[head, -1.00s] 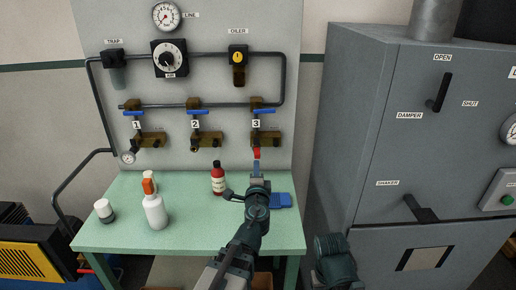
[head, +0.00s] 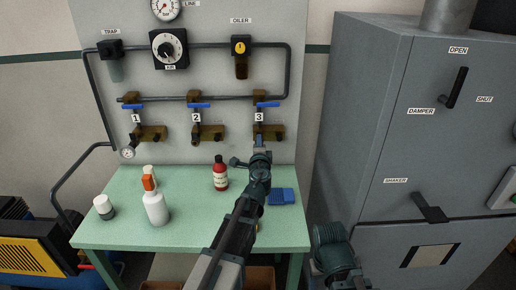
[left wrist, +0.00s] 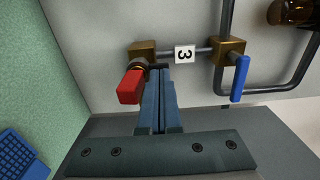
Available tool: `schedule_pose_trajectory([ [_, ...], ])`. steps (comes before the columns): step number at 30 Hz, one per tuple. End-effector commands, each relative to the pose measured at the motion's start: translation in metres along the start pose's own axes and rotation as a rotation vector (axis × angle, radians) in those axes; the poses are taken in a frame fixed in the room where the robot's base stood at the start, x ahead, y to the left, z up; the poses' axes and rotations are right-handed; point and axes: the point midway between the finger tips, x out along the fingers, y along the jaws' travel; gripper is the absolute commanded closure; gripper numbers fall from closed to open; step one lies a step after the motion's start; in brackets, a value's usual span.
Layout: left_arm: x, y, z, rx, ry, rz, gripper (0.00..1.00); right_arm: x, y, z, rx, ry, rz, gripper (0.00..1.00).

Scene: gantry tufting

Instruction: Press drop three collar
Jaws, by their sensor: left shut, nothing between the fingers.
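Drop three hangs under its label "3" (head: 259,118), with a brass block (head: 270,132) at its lower end and a blue lever (head: 267,104) above. In the left wrist view, the lever (left wrist: 240,78) is at the right and the lower brass fitting (left wrist: 142,50) is at upper middle. A small collar (left wrist: 137,66) sits at the mouth of that fitting, beside a red piece (left wrist: 130,87). My left gripper (left wrist: 158,69) is shut and empty, its tips close beside the collar; contact cannot be told. In the head view my left gripper (head: 259,140) hides the collar and red piece.
Drops one (head: 151,132) and two (head: 208,132) are to the left on the panel. The green bench (head: 120,235) holds a red bottle (head: 220,175), a white bottle (head: 156,207), a white-capped jar (head: 104,207) and a blue pad (head: 282,196). A grey cabinet (head: 365,120) stands right.

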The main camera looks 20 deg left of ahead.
Motion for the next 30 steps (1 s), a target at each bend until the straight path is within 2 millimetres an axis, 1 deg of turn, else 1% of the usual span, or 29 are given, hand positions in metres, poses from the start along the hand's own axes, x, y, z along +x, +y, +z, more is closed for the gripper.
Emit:
schedule_pose_trajectory([
  [1,0.005,0.0,0.0,0.0,0.0,0.0,1.0,0.0,0.0,0.0,0.0,0.0,0.0,0.31],
  [3,0.006,0.0,0.0,0.0,0.0,0.0,1.0,0.0,0.0,0.0,0.0,0.0,0.0,0.31],
  [12,0.007,0.0,0.0,0.0,0.0,0.0,1.0,0.0,0.0,0.0,0.0,0.0,0.0,0.31],
  [14,0.011,0.0,0.0,0.0,0.0,0.0,1.0,0.0,0.0,0.0,0.0,0.0,0.0,0.31],
  [18,0.026,0.0,0.0,0.0,-0.001,0.0,1.0,0.0,0.0,0.0,0.0,0.0,0.0,0.31],
  [30,0.024,-0.001,0.0,0.002,-0.001,-0.001,1.0,0.0,0.0,0.0,0.0,0.0,0.0,0.31],
])
